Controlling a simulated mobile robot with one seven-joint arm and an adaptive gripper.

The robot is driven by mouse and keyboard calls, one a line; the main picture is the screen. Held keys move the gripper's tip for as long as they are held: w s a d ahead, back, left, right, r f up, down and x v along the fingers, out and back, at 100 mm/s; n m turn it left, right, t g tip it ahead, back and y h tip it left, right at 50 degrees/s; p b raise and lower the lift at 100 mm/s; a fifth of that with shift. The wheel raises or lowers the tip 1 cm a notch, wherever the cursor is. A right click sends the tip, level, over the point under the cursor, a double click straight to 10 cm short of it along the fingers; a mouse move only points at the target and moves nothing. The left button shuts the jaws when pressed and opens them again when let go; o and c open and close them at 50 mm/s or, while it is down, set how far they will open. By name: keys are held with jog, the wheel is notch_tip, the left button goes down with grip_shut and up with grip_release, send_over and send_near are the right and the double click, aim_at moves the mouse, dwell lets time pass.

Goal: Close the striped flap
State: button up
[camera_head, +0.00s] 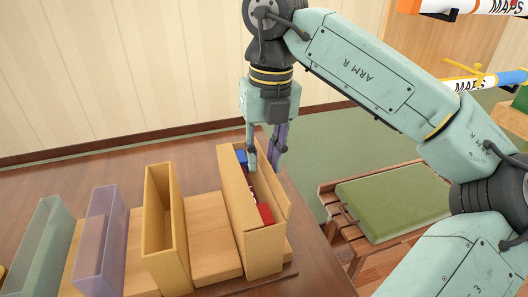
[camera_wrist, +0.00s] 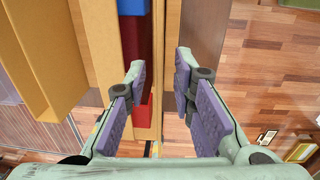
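A tall tan box (camera_head: 262,253) stands at the right end of the row on the table. Its top is open, and blue and red items (camera_head: 265,214) show inside. A tan flap (camera_head: 274,192) stands along its right side, leaning outward; I cannot make out stripes on it. My gripper (camera_head: 264,160) points down over the far end of this box, its fingers apart. In the wrist view, my gripper (camera_wrist: 160,78) is open, with the left finger over the box's contents (camera_wrist: 138,60) and a tan panel edge (camera_wrist: 172,60) between the fingers. I cannot tell whether either finger touches it.
An open yellow box (camera_head: 165,230), a purple holder (camera_head: 101,240) and a grey-green holder (camera_head: 42,245) stand to the left on the wooden table (camera_head: 315,270). A bench with a green cushion (camera_head: 393,207) stands right of the table. Map tubes (camera_head: 480,82) are at upper right.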

jog(key=shift+c, duration=0.2)
grip_shut()
jog(key=shift+a+h, duration=0.1)
jog(key=shift+h, duration=0.2)
jog(key=h, duration=0.1)
jog(key=a+t+h, duration=0.1)
jog(key=h, duration=0.1)
jog(key=t+h+b, duration=0.1)
jog(key=h, duration=0.1)
jog(key=shift+s+a, duration=0.25)
dwell(0.4)
jog(key=shift+f, duration=0.15)
jog(key=shift+c, duration=2)
grip_release()
